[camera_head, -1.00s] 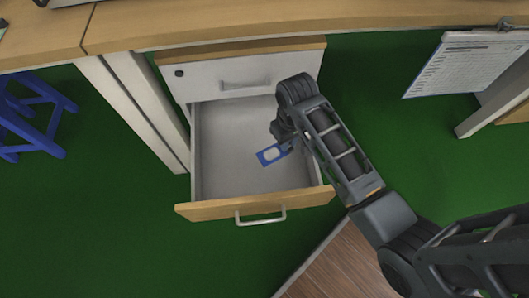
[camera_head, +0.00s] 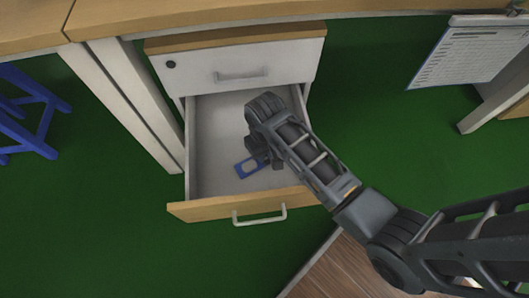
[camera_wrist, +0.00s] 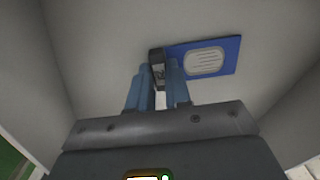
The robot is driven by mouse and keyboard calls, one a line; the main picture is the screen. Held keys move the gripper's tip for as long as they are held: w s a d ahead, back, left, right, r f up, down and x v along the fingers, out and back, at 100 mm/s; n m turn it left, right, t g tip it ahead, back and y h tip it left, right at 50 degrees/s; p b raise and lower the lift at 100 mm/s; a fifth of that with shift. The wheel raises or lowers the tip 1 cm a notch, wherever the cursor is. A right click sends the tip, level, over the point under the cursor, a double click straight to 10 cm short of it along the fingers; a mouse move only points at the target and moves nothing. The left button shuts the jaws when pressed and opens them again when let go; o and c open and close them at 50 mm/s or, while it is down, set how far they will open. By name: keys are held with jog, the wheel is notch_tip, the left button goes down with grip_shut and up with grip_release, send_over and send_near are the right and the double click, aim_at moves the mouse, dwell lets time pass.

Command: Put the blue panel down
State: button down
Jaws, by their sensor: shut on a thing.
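The blue panel (camera_head: 251,166) is a small flat blue rectangle with a light oval middle. It is inside the open drawer (camera_head: 218,170), toward its front half. My gripper (camera_head: 270,158) reaches down into the drawer at the panel's right. In the wrist view my gripper (camera_wrist: 160,85) is shut on one end of the blue panel (camera_wrist: 233,56), which sticks out to the right of the fingers. A small dark block shows at the fingertips. I cannot tell whether the panel touches the drawer floor.
The drawer's wooden front (camera_head: 205,208) has a metal handle (camera_head: 259,216). Another closed drawer (camera_head: 236,68) is above it. A blue stool (camera_head: 30,115) stands at left, and a clipboard (camera_head: 466,50) hangs at right. The drawer floor around the panel looks clear.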

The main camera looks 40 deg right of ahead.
jog(key=shift+f, duration=0.15)
jog(key=c, duration=1.1)
grip_release()
jog(key=shift+o, duration=0.2)
notch_tip(320, 180, up, 12)
jog(key=p, duration=0.4)
jog(key=shift+r, duration=0.2)
